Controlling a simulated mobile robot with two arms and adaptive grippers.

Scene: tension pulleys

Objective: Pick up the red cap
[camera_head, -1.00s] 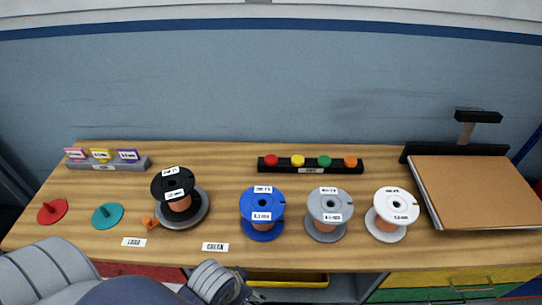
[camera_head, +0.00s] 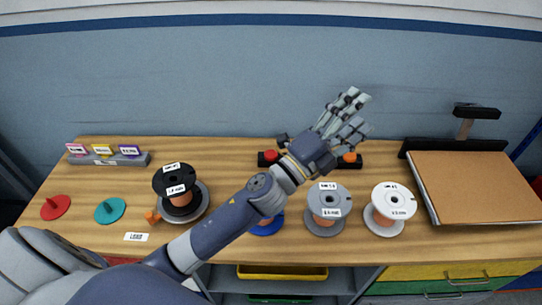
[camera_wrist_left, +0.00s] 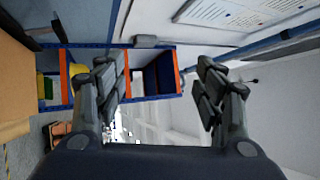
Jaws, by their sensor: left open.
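The red cap (camera_head: 270,156) sits at the left end of a black rack (camera_head: 376,161) at the back middle of the table. My left gripper (camera_head: 358,112) is open and empty, raised in front of the rack and to the right of the red cap. Its hand hides the middle of the rack. An orange cap (camera_head: 349,157) shows at the rack's right end. The left wrist view shows the spread fingers (camera_wrist_left: 155,85) with nothing between them, facing shelving and the room; the red cap is not in that view. My right gripper is not in view.
My left arm crosses the table and covers most of the blue spool (camera_head: 267,229). Black (camera_head: 173,176), grey (camera_head: 328,192) and white spools (camera_head: 394,196) stand nearby. A red disc (camera_head: 56,207) and a teal disc (camera_head: 109,211) lie left. A brown board (camera_head: 475,190) lies right.

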